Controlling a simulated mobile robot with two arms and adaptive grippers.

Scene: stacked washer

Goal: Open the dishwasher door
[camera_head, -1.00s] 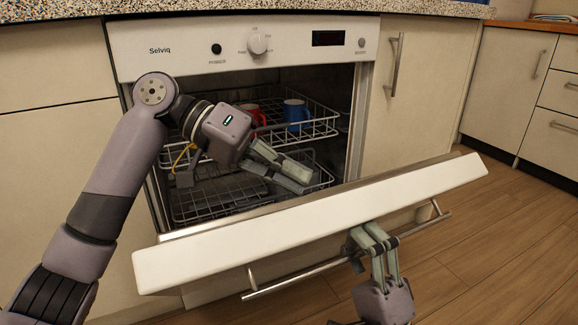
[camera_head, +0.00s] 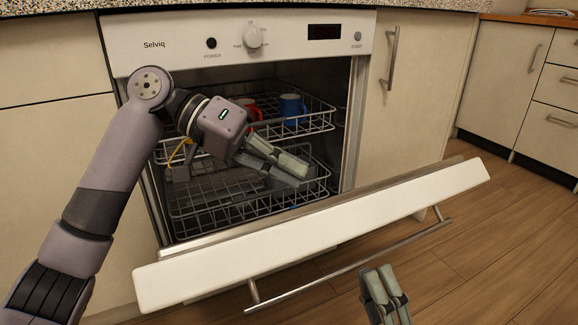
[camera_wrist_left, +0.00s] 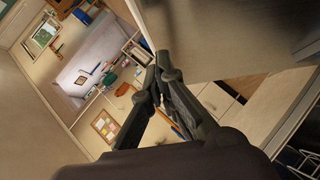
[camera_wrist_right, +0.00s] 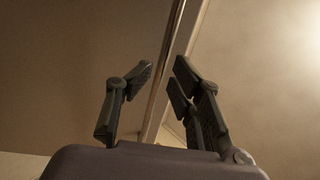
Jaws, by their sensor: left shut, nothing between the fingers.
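The dishwasher door (camera_head: 320,236) is partly open, tilted down and out from the dishwasher body. Its metal bar handle (camera_head: 350,270) is on the outer face, and the bar also shows in the right wrist view (camera_wrist_right: 166,75). My left gripper (camera_head: 303,170) is shut and empty, above the inner side of the door and in front of the racks. Its closed fingers show in the left wrist view (camera_wrist_left: 160,62). My right gripper (camera_head: 384,270) is below the handle, apart from it in the head view. Its fingertips are apart in the right wrist view (camera_wrist_right: 162,64), with nothing held.
The upper rack (camera_head: 318,127) holds a blue mug (camera_head: 292,107) and a red mug (camera_head: 250,108). The lower rack (camera_head: 215,205) is behind my left gripper. A control panel (camera_head: 180,45) is above the opening. Wooden floor (camera_head: 500,235) is free at the right.

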